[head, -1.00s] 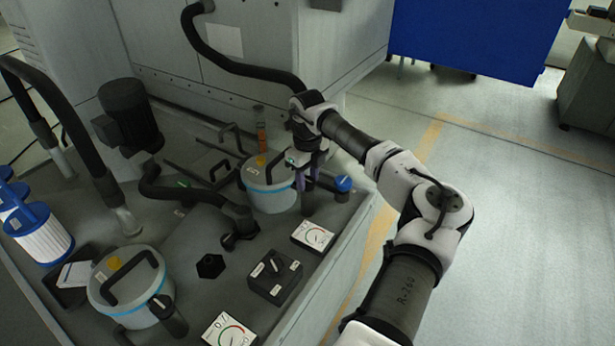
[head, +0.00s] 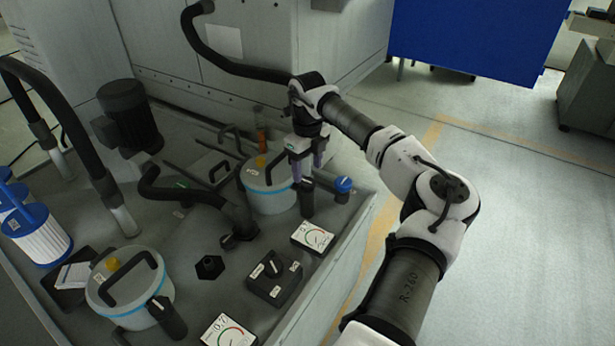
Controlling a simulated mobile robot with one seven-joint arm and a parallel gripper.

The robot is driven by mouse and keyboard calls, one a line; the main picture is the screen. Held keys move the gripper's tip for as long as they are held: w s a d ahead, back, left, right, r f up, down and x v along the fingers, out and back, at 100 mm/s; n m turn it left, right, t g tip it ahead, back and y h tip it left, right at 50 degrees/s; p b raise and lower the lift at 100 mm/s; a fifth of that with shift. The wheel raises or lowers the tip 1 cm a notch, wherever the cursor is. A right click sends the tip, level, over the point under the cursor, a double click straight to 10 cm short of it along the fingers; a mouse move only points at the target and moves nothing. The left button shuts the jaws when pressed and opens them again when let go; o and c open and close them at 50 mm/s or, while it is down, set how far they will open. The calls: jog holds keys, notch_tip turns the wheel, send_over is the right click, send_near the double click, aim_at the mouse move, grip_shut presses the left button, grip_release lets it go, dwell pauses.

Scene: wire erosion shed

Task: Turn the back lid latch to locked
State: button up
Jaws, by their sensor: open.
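The back lid (head: 262,176) is a pale round cover with a blue band and an arched black handle, at the middle of the machine top. Its latch (head: 307,199) is a short dark upright knob with a pale mark on top, at the lid's right side. My gripper (head: 309,172) is open, pointing down just above the latch. Its purplish fingers appear at either side of the latch's top; I cannot tell whether they touch it. The latch's exact turn is too small to read.
A similar front lid (head: 112,294) with its own dark latch (head: 168,318) is at lower left. A blue-topped knob (head: 343,186) stands close right of my gripper. A dial gauge (head: 313,237) and a black selector box (head: 273,280) lie nearer. A black hose (head: 240,70) runs behind.

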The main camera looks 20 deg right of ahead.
aim_at(308, 181)
notch_tip(308, 181, up, 10)
jog(key=shift+b, duration=0.4)
jog(key=shift+f, duration=0.15)
